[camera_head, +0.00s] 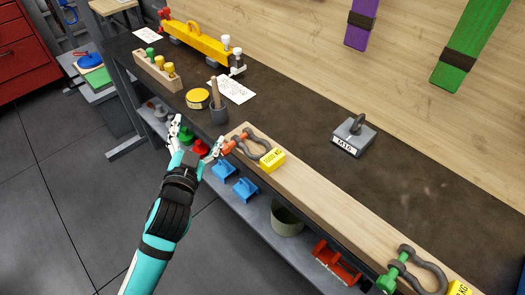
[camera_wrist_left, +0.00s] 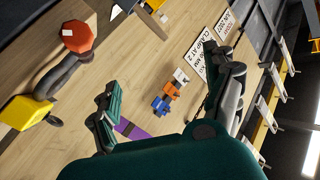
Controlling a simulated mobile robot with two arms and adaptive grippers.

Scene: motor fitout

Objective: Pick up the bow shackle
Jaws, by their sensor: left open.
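A bow shackle (camera_head: 262,143) with a grey bow and an orange pin lies on the wooden board along the bench's front edge, against a yellow weight tag (camera_head: 272,161). In the left wrist view the same shackle (camera_wrist_left: 62,73) shows at the left, with its orange pin head and yellow tag. A second bow shackle (camera_head: 428,268) with a green pin lies on the board at the lower right. My left gripper (camera_head: 197,136) is open and empty, just left of the orange-pinned shackle. Its spread fingers also show in the left wrist view (camera_wrist_left: 168,97). My right gripper is in neither view.
A mallet in a dark cup (camera_head: 219,115), a yellow round tin (camera_head: 197,98) and a paper sheet (camera_head: 232,89) are behind the gripper. A grey weight block (camera_head: 352,137) stands on the bare dark bench. Blue parts and a bucket (camera_head: 287,220) are on the lower shelf.

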